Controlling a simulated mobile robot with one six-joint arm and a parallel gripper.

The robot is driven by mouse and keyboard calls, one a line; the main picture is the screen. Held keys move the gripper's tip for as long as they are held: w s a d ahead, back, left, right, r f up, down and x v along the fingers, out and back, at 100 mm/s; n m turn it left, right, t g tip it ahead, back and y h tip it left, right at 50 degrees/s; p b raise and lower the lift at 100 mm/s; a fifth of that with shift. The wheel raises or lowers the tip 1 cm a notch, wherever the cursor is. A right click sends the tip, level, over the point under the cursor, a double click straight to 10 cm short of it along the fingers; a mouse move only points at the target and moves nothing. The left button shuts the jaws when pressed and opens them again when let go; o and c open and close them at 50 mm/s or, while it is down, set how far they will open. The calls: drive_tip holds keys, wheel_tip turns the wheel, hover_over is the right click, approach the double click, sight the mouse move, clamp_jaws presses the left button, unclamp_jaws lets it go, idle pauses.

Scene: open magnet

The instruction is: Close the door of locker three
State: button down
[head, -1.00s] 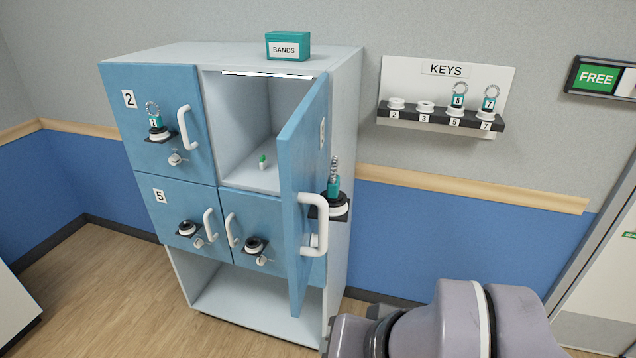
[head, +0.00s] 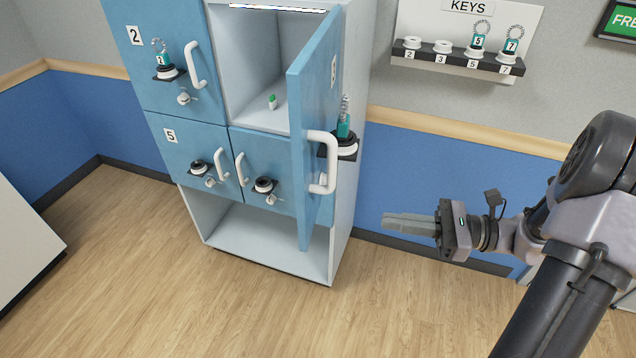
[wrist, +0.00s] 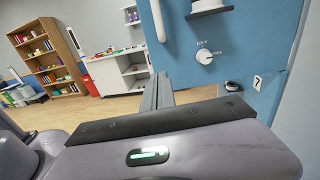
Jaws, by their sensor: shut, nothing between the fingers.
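The locker three door (head: 313,120) is a tall blue panel standing wide open, swung out toward the room. It has a white handle (head: 330,165) near its free edge. A key with a teal tag (head: 343,125) sits on the black-and-white holder on its outer face. My gripper (head: 386,222) is shut and empty, right of the door's outer face and apart from it, lower than the handle. In the wrist view a blue panel (wrist: 225,35), seemingly this door, shows a lock dial (wrist: 204,57) beyond my fingers (wrist: 158,90).
The open compartment (head: 255,60) holds a small green-and-white item (head: 272,101). Closed doors 2 (head: 150,75) and 5 (head: 180,150) stand left, with another closed door (head: 265,165) below the opening. A key rack (head: 460,58) hangs on the wall. The floor (head: 200,310) in front is clear.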

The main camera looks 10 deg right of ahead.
sight(309, 208)
drive_tip(key=b+x, duration=0.4)
drive_tip(key=x, duration=1)
drive_tip(key=shift+w+d, duration=0.15)
drive_tip(key=shift+r, duration=0.1)
drive_tip(key=shift+t, duration=0.3)
